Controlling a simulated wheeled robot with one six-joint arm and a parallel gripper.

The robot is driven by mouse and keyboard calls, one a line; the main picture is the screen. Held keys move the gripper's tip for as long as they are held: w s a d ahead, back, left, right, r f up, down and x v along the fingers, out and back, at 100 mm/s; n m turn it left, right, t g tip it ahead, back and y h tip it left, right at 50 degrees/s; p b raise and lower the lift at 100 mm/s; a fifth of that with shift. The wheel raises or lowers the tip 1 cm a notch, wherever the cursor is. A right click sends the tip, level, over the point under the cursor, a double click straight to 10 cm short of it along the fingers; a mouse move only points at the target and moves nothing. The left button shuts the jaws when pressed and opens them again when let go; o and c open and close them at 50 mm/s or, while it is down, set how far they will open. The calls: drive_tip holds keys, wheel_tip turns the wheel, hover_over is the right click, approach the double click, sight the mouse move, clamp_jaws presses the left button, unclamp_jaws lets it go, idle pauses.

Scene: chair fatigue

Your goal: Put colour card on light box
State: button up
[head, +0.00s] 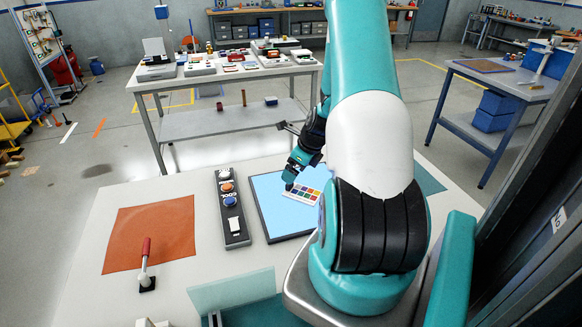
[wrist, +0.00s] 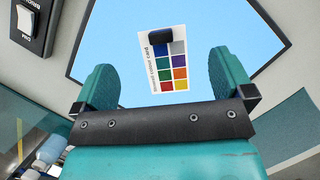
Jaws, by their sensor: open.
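The colour card (head: 303,194) is a white card with several coloured squares and a black block at one end. It appears to lie flat on the blue panel of the light box (head: 270,203), near its right part; part of the panel is hidden behind my arm. In the wrist view the card (wrist: 168,67) shows against the blue face of the light box (wrist: 115,45), its black block at the far end. My gripper (wrist: 165,75) is open, one finger on each side of the card with clear gaps, not touching it. In the head view my gripper (head: 291,182) is just above the card.
A black control strip (head: 231,207) with buttons and a switch stands left of the light box. An orange mat (head: 150,236) and a red-handled lever (head: 146,265) are further left. A translucent sheet (head: 232,290) is at the front. White tabletop is bare between them.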

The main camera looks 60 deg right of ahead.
drive_tip(key=w+a+r+n+g+y+p, duration=0.1)
drive_tip(key=w+a+r+n, duration=0.2)
drive_tip(key=a+r+n, duration=0.75)
drive_tip(key=w+a+r+n+y+p, duration=0.15)
drive_tip(key=w+a+r+n, duration=0.25)
drive_tip(key=a+r+n, duration=0.65)
drive_tip(key=s+a+r+n+g+y, duration=0.1)
drive_tip(key=s+a+r+n, duration=0.2)
drive_tip(key=a, duration=0.5)
drive_tip(key=s+a+r+n+g, duration=0.1)
drive_tip(key=s+a+n, duration=0.2)
drive_tip(key=a+n, duration=0.35)
drive_tip(key=s+a+r+n+g, duration=0.1)
drive_tip(key=s+a+r+n, duration=0.3)
drive_tip(key=s+a+n, duration=0.6)
drive_tip(key=s+n, duration=0.1)
drive_tip(key=s, duration=0.1)
drive_tip(key=shift+s+a+n+g, duration=0.15)
drive_tip(key=shift+s+n+g, duration=0.15)
drive_tip(key=shift+s+n, duration=0.05)
drive_tip(key=shift+r, duration=0.1)
